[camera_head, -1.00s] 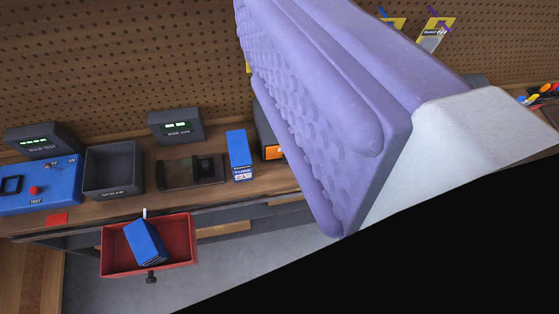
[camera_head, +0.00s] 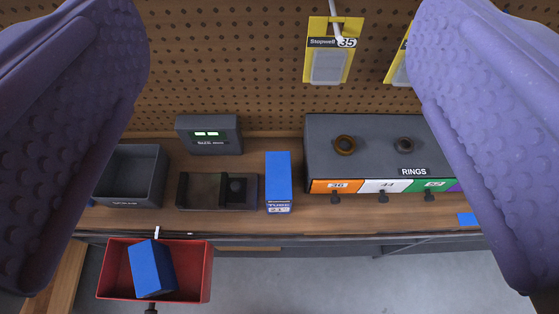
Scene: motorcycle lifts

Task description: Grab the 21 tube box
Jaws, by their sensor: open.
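A blue box (camera_head: 278,181) stands upright on the wooden bench, left of the rings cabinet. Its white lower label reads "TUBE" with what looks like 21 beneath. A second blue box (camera_head: 152,268) lies tilted inside the red drawer (camera_head: 207,272) at lower left; its label is not visible. My gripper (camera_head: 280,150) is open, with its two purple, bumpy fingers at the left and right sides of the picture. Nothing is between the fingers at their depth. The upright box shows in the gap, farther off on the bench.
A grey rings cabinet (camera_head: 376,126) with colored drawers stands right of the upright box. A dark cradle (camera_head: 190,191), a grey bin (camera_head: 129,174) and a display unit (camera_head: 209,134) are to the left. Yellow packets (camera_head: 329,50) hang on the pegboard (camera_head: 222,62).

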